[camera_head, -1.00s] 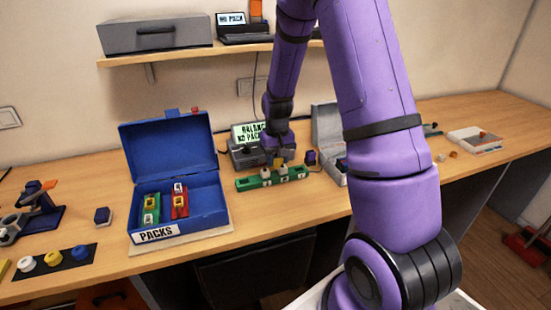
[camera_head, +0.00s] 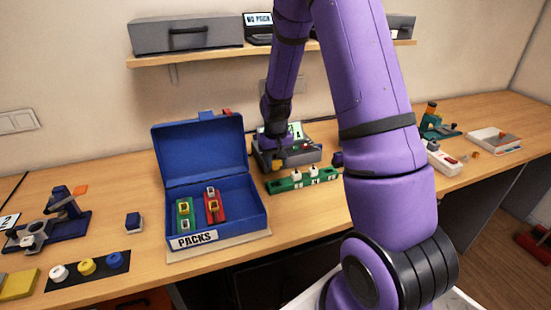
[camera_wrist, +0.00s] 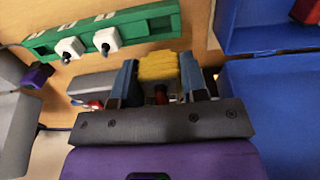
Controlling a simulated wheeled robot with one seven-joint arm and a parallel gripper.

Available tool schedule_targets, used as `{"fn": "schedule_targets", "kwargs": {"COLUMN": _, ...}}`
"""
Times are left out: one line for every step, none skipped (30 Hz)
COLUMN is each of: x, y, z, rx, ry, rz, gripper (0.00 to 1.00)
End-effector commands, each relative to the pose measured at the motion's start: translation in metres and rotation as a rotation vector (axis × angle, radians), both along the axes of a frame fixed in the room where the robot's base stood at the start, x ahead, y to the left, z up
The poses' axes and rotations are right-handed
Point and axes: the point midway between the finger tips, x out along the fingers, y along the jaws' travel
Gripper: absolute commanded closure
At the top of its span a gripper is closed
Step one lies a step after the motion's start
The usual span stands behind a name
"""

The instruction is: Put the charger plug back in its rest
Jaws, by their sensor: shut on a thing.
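My gripper (camera_wrist: 160,85) is shut on a yellow plug (camera_wrist: 158,66), which sits between its two blue-grey fingers in the wrist view. In the head view the yellow plug (camera_head: 279,163) shows below my gripper (camera_head: 275,158), in front of the grey charger (camera_head: 306,154). The green strip (camera_head: 283,187) stands just in front of the charger and carries two white pieces (camera_head: 297,174). In the wrist view the green strip (camera_wrist: 140,25) lies apart from the held plug. I cannot tell which part is the plug's rest.
An open blue PACKS box (camera_head: 245,225) holding a green and a red pack stands left of the strip. A small dark purple block (camera_head: 337,158) sits to the right. A shelf (camera_head: 200,57) runs above. My arm hides part of the bench.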

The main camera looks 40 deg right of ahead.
Motion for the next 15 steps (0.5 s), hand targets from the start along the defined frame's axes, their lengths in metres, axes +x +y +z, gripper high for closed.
{"fn": "schedule_targets", "kwargs": {"x": 0.000, "y": 0.000, "z": -0.004, "rx": 0.001, "ry": 0.002, "rz": 0.000, "gripper": 0.87}}
{"fn": "schedule_targets", "kwargs": {"x": 0.000, "y": 0.000, "z": -0.006, "rx": 0.001, "ry": 0.002, "rz": 0.000, "gripper": 0.87}}
{"fn": "schedule_targets", "kwargs": {"x": 0.000, "y": 0.000, "z": -0.009, "rx": 0.001, "ry": 0.002, "rz": 0.000, "gripper": 0.87}}
{"fn": "schedule_targets", "kwargs": {"x": 0.000, "y": 0.000, "z": -0.012, "rx": 0.001, "ry": 0.002, "rz": 0.000, "gripper": 0.87}}
{"fn": "schedule_targets", "kwargs": {"x": 0.000, "y": 0.000, "z": -0.015, "rx": 0.001, "ry": 0.002, "rz": 0.000, "gripper": 0.87}}
{"fn": "schedule_targets", "kwargs": {"x": -0.001, "y": 0.000, "z": -0.018, "rx": 0.001, "ry": 0.003, "rz": 0.000, "gripper": 0.87}}
{"fn": "schedule_targets", "kwargs": {"x": -0.001, "y": 0.000, "z": -0.021, "rx": 0.001, "ry": 0.003, "rz": -0.001, "gripper": 0.87}}
{"fn": "schedule_targets", "kwargs": {"x": -0.001, "y": 0.000, "z": -0.023, "rx": 0.001, "ry": 0.003, "rz": 0.000, "gripper": 0.87}}
{"fn": "schedule_targets", "kwargs": {"x": -0.001, "y": 0.000, "z": -0.026, "rx": 0.001, "ry": 0.002, "rz": 0.000, "gripper": 0.87}}
{"fn": "schedule_targets", "kwargs": {"x": 0.000, "y": 0.000, "z": -0.029, "rx": 0.001, "ry": 0.002, "rz": 0.000, "gripper": 0.87}}
{"fn": "schedule_targets", "kwargs": {"x": 0.000, "y": 0.000, "z": -0.032, "rx": 0.001, "ry": 0.002, "rz": 0.000, "gripper": 0.87}}
{"fn": "schedule_targets", "kwargs": {"x": -0.001, "y": 0.000, "z": -0.035, "rx": 0.001, "ry": 0.003, "rz": 0.000, "gripper": 0.87}}
{"fn": "schedule_targets", "kwargs": {"x": 0.000, "y": 0.000, "z": -0.037, "rx": 0.001, "ry": 0.002, "rz": 0.000, "gripper": 0.87}}
{"fn": "schedule_targets", "kwargs": {"x": 0.000, "y": 0.000, "z": -0.039, "rx": 0.001, "ry": 0.002, "rz": 0.000, "gripper": 0.87}}
{"fn": "schedule_targets", "kwargs": {"x": 0.000, "y": 0.000, "z": -0.041, "rx": 0.000, "ry": 0.001, "rz": 0.000, "gripper": 0.87}}
